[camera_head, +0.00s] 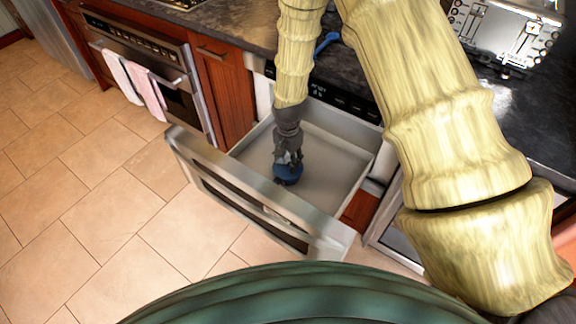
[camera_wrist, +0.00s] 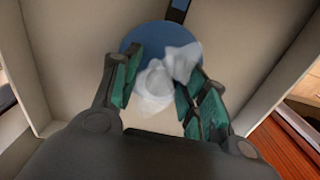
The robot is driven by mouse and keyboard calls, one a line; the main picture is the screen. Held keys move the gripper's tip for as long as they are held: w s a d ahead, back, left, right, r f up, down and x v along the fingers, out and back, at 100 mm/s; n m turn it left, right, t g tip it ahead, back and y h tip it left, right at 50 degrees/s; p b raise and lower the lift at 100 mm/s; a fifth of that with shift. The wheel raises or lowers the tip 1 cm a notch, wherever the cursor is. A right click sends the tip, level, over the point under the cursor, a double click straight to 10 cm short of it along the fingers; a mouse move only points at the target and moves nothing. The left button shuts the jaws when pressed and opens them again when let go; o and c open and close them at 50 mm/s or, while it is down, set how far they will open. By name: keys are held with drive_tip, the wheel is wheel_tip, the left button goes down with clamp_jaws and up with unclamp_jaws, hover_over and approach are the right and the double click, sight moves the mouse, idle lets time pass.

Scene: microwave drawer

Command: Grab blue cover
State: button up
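A round blue cover (camera_head: 288,174) is in the open drawer (camera_head: 340,158), below my gripper (camera_head: 288,160). In the wrist view the blue cover (camera_wrist: 148,36) is a flat disc beyond the fingertips, partly hidden by a white, crumpled-looking piece (camera_wrist: 160,78) at its middle. My gripper (camera_wrist: 166,68) points down into the drawer with its fingers spread on either side of the white piece. I cannot tell whether either finger touches it.
The drawer front (camera_head: 250,195) stands out over the tiled floor, and the drawer walls surround my gripper. A blue utensil (camera_head: 327,41) lies on the dark counter (camera_head: 240,22). A metal appliance (camera_head: 505,35) stands at the upper right. An oven (camera_head: 150,65) with towels is at left.

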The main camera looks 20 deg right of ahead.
drive_tip(key=c, duration=0.6)
